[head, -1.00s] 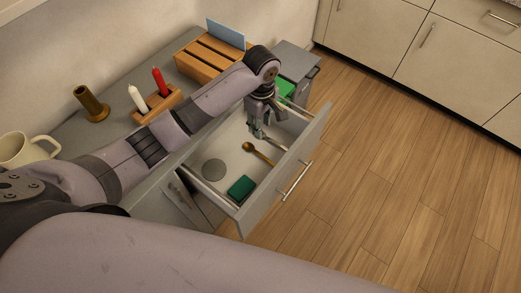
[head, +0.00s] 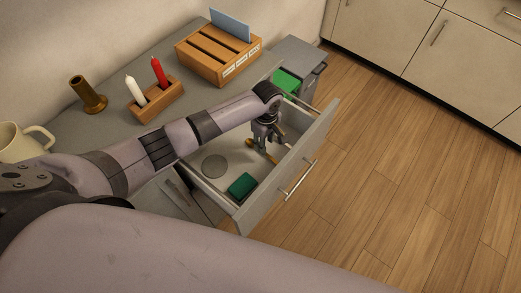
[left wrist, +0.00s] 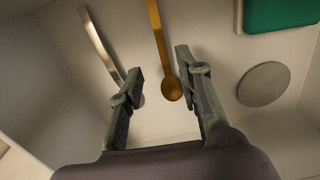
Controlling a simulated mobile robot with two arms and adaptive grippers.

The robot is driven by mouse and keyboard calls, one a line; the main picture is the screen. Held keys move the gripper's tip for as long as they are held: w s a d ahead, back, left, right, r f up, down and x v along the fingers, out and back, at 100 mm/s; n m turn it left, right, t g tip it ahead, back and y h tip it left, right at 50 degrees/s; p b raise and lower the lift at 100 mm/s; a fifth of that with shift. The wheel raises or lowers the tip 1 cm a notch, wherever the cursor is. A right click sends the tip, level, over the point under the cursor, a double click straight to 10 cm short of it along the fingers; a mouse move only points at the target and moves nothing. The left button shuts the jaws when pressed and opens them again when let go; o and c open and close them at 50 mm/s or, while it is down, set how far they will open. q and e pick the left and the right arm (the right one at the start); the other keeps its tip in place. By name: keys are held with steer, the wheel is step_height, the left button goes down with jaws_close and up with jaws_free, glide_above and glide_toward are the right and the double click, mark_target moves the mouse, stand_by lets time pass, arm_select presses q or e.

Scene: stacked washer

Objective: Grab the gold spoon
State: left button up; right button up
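The gold spoon (left wrist: 156,28) lies on the floor of the open drawer (head: 225,203). In the left wrist view its bowl is between my left gripper's fingers (left wrist: 160,64), nearer the right finger. In the head view my left gripper (head: 262,151) hides the middle of the spoon. The gripper is open and reaches down into the drawer; I cannot tell whether a finger touches the spoon. A silver utensil (left wrist: 97,40) lies left of the spoon in the wrist view, its lower end partly behind the left finger. My right gripper is not in view.
The drawer also holds a green sponge (head: 242,185) and a flat grey disc (head: 214,166). On the counter stand a candle holder (head: 157,101), a brass cup (head: 88,95), a mug (head: 22,141) and a wooden rack (head: 217,55). The drawer walls surround the gripper closely.

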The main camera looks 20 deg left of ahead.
arm_select(q)
steer(key=f, duration=0.5)
steer(key=shift+s+a+f, duration=0.15)
steer(key=shift+s, duration=0.05)
jaws_close()
stand_by(0.3)
